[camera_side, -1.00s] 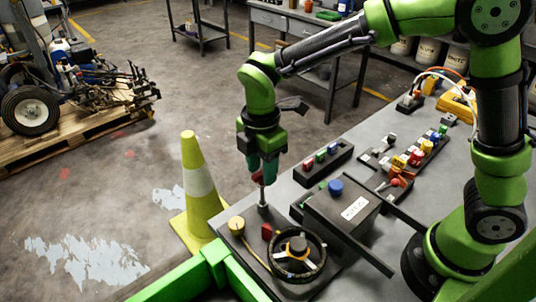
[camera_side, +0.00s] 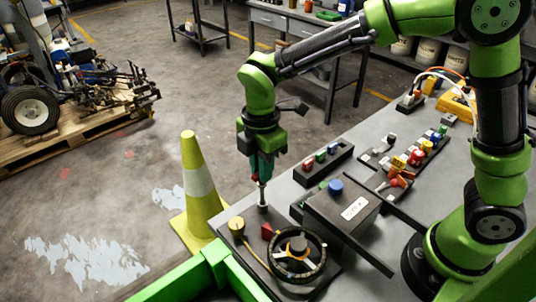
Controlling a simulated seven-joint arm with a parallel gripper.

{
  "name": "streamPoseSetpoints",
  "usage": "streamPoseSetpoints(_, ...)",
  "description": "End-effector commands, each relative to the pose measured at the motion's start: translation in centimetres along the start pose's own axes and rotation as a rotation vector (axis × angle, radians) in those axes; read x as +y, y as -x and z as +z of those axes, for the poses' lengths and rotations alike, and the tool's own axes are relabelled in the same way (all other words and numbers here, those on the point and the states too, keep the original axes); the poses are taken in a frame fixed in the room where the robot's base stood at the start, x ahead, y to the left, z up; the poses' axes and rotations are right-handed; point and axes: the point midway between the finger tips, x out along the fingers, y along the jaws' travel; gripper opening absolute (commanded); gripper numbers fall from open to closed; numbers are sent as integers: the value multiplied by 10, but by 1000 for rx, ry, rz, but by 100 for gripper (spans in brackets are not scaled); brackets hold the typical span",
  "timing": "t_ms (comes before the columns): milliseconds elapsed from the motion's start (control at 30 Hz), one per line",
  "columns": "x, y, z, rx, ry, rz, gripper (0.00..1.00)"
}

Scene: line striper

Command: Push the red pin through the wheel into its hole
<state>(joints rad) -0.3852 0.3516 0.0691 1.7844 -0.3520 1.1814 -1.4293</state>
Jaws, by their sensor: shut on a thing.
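A thin grey shaft (camera_side: 262,195) runs from below the fingers to a small grey collar at the bench. I cannot tell how deep the shaft sits in it. A dark wheel (camera_side: 319,268) with an orange and white centre lies on a dark plate, to the right of and nearer than my gripper.
A red wedge-like block (camera_side: 267,230) and a yellow knob (camera_side: 236,226) are beside the wheel. A dark box with a blue knob (camera_side: 336,187) stands to the right. Racks of coloured pieces (camera_side: 326,157) lie behind. A yellow cone (camera_side: 200,185) stands on the floor at left.

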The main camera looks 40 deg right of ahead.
Motion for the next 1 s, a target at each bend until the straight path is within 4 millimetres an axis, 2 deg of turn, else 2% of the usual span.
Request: streamPoseSetpoints(1000, 0, 16, 0, 1, 0, 2, 0)
